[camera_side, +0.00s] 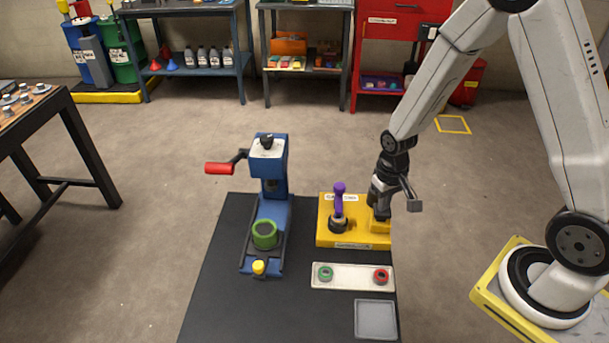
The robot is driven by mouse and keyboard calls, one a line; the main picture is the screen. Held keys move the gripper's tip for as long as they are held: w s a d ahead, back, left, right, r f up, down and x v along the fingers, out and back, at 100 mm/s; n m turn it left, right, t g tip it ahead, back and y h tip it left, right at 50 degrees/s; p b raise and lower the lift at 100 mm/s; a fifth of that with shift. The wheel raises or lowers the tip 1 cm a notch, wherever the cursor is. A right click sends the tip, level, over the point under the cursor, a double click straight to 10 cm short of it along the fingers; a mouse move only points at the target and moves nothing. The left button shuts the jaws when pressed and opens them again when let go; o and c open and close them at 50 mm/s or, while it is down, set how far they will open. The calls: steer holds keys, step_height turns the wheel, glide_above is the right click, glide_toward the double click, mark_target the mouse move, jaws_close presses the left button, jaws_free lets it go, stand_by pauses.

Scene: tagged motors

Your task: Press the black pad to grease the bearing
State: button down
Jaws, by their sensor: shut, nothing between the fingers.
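A yellow station (350,238) stands on the dark table, with white labels too small to read. On its left half a purple upright part (339,200) rises from a round black base (338,225). On its right half is a raised yellow block (379,227). My gripper (380,208) is shut and empty, pointing down at the top of this block. I cannot tell whether it touches. No black pad shows clearly on the block; its top is partly hidden by my gripper. A white tray (352,277) holds a green ring (326,273) and a red ring (381,276).
A blue press (268,190) with a red handle (219,168) stands left of the station, with a green round part (265,234) on its bed. A grey square tray (376,319) lies at the front right. The dark table (225,300) is bare at the front left.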

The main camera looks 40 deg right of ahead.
steer(key=shift+r, duration=1.95)
steer(key=shift+f, duration=0.15)
steer(key=shift+f, duration=2)
steer(key=shift+r, duration=2.15)
steer(key=shift+f, duration=0.1)
